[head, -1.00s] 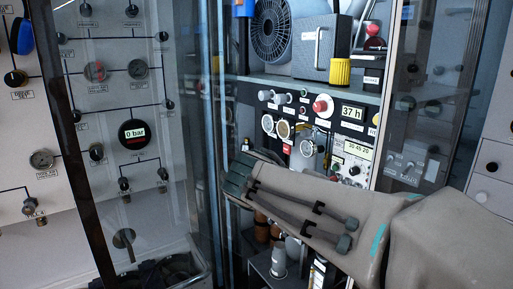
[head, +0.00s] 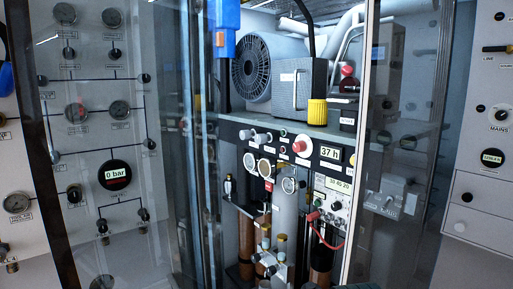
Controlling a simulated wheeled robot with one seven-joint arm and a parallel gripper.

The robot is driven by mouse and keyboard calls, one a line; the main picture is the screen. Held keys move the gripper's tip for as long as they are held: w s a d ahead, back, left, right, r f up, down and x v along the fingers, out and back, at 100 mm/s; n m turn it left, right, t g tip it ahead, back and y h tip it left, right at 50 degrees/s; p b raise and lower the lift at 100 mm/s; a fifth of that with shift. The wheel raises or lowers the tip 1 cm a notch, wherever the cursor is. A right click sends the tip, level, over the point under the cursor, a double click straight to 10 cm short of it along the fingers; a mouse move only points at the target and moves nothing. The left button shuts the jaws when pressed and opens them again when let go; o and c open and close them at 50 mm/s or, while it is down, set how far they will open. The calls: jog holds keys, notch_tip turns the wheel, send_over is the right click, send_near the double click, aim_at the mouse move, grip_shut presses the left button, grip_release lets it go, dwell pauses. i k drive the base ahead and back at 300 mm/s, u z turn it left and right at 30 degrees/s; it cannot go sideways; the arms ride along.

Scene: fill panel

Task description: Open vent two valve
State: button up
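I cannot pick out the vent two valve by its label; the small labels are too blurred to read. A grey fill panel (head: 85,95) stands at the left, partly behind glass. It carries several small dark valve knobs (head: 74,192), round gauges (head: 119,109) and a dark round display (head: 115,175) reading 0 bar. Another gauge (head: 17,203) sits at the far left, with a valve (head: 8,262) below it. My gripper and arm are not in view.
Inside are a compressor with a fan (head: 251,68), a control panel (head: 330,153) reading 37 h, and upright cylinders (head: 285,215). A grey panel with drawers (head: 482,215) is at the right.

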aim_at(259, 139)
jog(key=u, duration=0.05)
jog(key=k, duration=0.5)
jog(key=u, duration=1.05)
jog(key=i, duration=1.3)
jog(key=z, duration=0.6)
